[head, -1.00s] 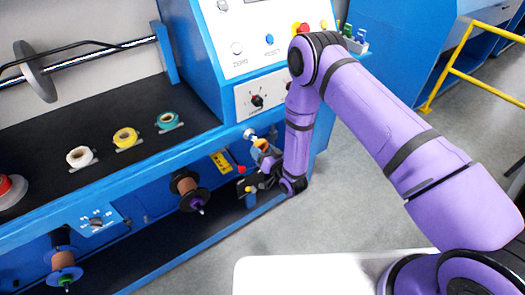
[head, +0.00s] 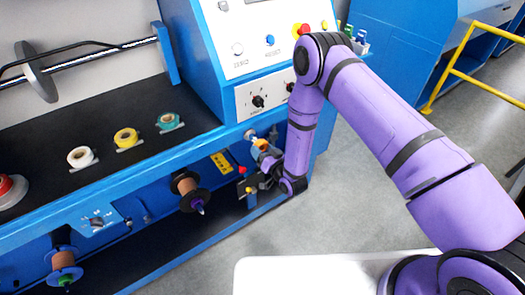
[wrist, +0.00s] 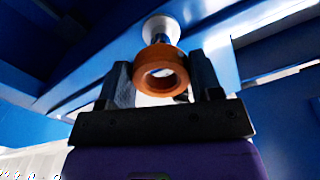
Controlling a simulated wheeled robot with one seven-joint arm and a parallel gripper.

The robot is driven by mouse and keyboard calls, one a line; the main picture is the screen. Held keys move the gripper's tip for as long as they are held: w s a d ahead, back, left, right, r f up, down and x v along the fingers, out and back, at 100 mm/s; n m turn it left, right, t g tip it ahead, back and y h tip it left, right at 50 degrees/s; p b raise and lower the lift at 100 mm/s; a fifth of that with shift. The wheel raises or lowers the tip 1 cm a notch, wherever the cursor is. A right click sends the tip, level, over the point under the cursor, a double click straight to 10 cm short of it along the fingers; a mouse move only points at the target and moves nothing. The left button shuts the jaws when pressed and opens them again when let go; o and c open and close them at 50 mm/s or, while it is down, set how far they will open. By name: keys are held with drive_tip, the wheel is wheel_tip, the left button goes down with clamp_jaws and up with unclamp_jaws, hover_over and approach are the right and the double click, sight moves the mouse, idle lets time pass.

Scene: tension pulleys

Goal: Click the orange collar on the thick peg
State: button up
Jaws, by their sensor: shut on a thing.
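The orange collar (wrist: 160,54) is a thick ring, seen in the wrist view with its open hole toward the camera. My gripper (wrist: 162,80) is shut on it, one dark finger on each side. In the head view, the collar (head: 262,144) is small, at my gripper (head: 266,155), close to the peg (head: 250,135) on the machine's front rail.
Copper wire spools (head: 185,184) hang on the machine's front, left of my gripper. White, yellow and teal rolls (head: 126,138) lie on the black shelf. A control panel (head: 262,97) is above. Blue beams (wrist: 275,50) crowd the wrist view. Open floor lies at right.

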sight(253, 141)
drive_tip(key=shift+w+a, duration=0.1)
drive_tip(key=shift+w, duration=0.05)
drive_tip(key=shift+x, duration=1.15)
drive_tip(key=shift+w+a, duration=0.15)
drive_tip(key=shift+w, duration=0.1)
idle(0.6)
drive_tip(key=shift+x, duration=1.35)
idle(0.5)
drive_tip(key=o, duration=1)
drive_tip(key=v, duration=1)
drive_tip(key=shift+s, duration=0.3)
